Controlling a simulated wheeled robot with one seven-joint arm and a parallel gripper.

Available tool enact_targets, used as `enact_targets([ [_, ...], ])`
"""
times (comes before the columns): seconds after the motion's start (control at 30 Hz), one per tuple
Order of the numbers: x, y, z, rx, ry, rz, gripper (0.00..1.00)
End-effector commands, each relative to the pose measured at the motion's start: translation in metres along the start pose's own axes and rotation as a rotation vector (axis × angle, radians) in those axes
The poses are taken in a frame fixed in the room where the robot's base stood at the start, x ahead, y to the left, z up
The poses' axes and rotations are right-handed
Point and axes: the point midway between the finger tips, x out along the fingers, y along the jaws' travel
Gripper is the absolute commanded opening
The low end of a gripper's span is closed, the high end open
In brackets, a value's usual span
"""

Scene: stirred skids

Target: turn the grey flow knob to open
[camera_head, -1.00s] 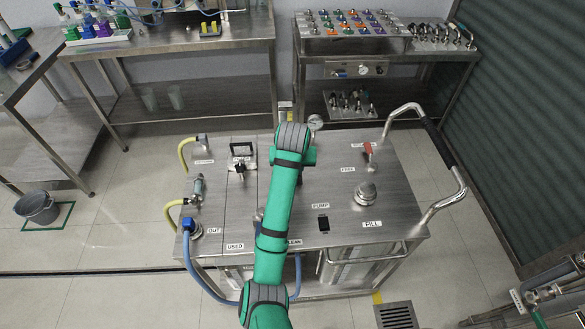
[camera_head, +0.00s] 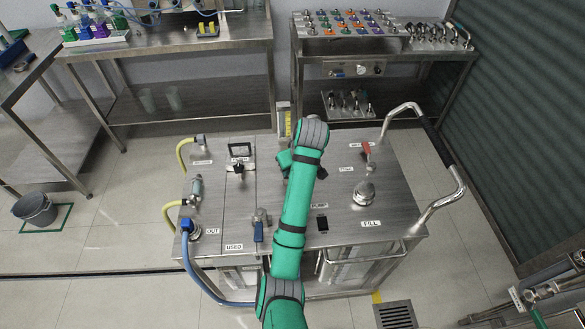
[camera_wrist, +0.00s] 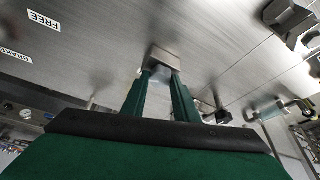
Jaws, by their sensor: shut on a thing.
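In the wrist view the two green fingers of my gripper (camera_wrist: 160,76) are closed together on a grey metal block-shaped knob (camera_wrist: 166,57), which stands on the brushed steel panel. I take this to be the grey flow knob. Its markings and how far it is turned cannot be read. In the head view my green arm covers the knob and the fingertips, over the upper middle of the steel skid top (camera_head: 335,170).
A red lever (camera_head: 367,150) and a round fill cap (camera_head: 364,193) stand right of my arm. Left are a black switch handle (camera_head: 239,167), a blue-handled valve (camera_head: 260,228) and a hose fitting (camera_head: 191,228). Bent steel handrails (camera_head: 458,190) edge the skid's right side.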

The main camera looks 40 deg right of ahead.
Motion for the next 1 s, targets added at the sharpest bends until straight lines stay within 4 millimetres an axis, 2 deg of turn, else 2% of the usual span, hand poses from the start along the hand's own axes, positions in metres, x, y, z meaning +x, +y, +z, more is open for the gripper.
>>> enact_targets([
  [0.27, -0.001, 0.001, 0.0, 0.002, 0.001, 0.002, 0.04],
  [0.3, -0.001, 0.001, 0.0, 0.002, 0.001, 0.002, 0.32],
  [0.37, -0.001, 0.001, 0.0, 0.002, 0.001, 0.002, 0.46],
  [0.73, -0.003, 0.0, -0.001, 0.001, 0.001, 0.001, 0.46],
  [1.0, -0.026, 0.0, -0.006, 0.003, 0.001, 0.002, 0.46],
])
